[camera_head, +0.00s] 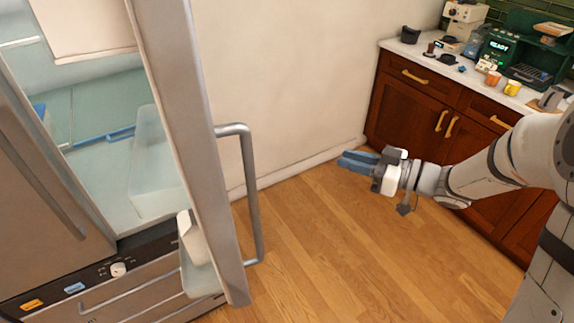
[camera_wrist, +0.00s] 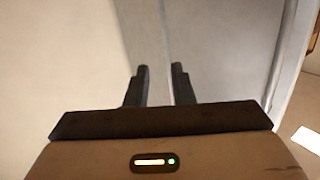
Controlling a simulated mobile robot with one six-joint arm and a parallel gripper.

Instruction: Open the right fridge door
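The right fridge door (camera_head: 185,110) is a tall steel panel standing open, swung out from the fridge and seen nearly edge-on in the head view. Its grey bar handle (camera_head: 250,190) is on the outer face, to the right of the panel. My gripper (camera_head: 352,162) is to the right of the handle, clearly apart from it, with its blue fingers pointing left. In the wrist view the two dark fingers (camera_wrist: 162,72) have a gap between them and hold nothing. A pale smooth surface fills most of that view, with a grey upright edge at right.
The open fridge interior (camera_head: 90,110) shows pale shelves and a clear bin. The other fridge door (camera_head: 45,190) is at far left, above a drawer (camera_head: 130,295). A wooden cabinet (camera_head: 410,110) with a cluttered counter stands at right. The wooden floor (camera_head: 330,240) between is clear.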

